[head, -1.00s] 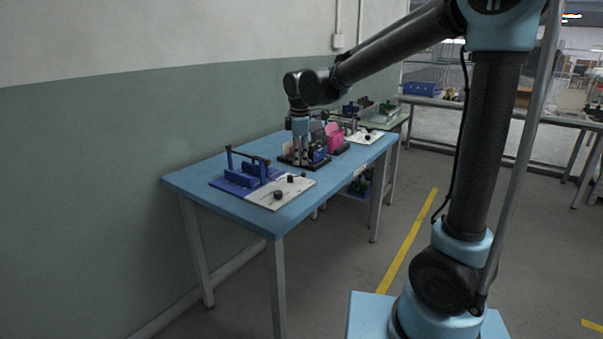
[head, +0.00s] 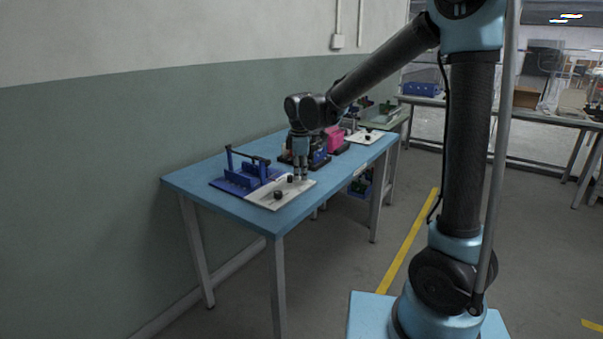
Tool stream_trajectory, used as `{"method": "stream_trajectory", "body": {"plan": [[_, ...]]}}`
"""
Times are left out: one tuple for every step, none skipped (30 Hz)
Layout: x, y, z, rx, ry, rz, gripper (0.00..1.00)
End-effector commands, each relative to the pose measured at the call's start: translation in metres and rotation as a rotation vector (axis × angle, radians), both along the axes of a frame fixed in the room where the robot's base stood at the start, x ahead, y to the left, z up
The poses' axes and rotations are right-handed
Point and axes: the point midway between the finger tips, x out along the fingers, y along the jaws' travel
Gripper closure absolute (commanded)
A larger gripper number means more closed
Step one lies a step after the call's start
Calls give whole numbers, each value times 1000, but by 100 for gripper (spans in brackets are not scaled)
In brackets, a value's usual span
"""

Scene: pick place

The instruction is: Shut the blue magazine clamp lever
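A blue magazine (head: 319,155) stands on a dark base near the middle of the blue table, just behind my gripper and partly covered by it. Its clamp lever is too small to make out. My gripper (head: 301,178) points down over the white board's far end, in front of the blue magazine. The fingers are small, and I cannot tell whether they are open or shut or whether they touch the board. I see nothing held.
A blue fixture with a black bar (head: 250,156) stands left of a white board (head: 265,198) with black knobs (head: 278,195). A pink magazine (head: 335,139) stands behind the blue one. The blue table's (head: 225,202) near left corner is bare.

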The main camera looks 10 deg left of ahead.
Motion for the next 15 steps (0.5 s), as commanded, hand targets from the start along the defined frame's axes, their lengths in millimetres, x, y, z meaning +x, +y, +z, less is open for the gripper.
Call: {"method": "stream_trajectory", "body": {"plan": [[0,0,0,0,0,0,100],[0,0,0,0,0,0,100],[0,0,0,0,0,0,100],[0,-3,0,0,0,-1,100],[0,-2,0,0,0,-1,100],[0,-2,0,-1,0,-2,100],[0,-1,0,-1,0,-4,100],[0,-1,0,-1,0,-7,100],[0,-1,0,-1,0,-14,100],[0,-1,0,-1,-1,-19,100],[-1,-1,0,-1,-1,-26,100],[-1,0,0,-1,-1,-39,100],[-2,0,0,-1,-1,-49,100],[-2,0,0,-1,-1,-62,100],[-3,0,0,-1,-1,-82,100]]}}
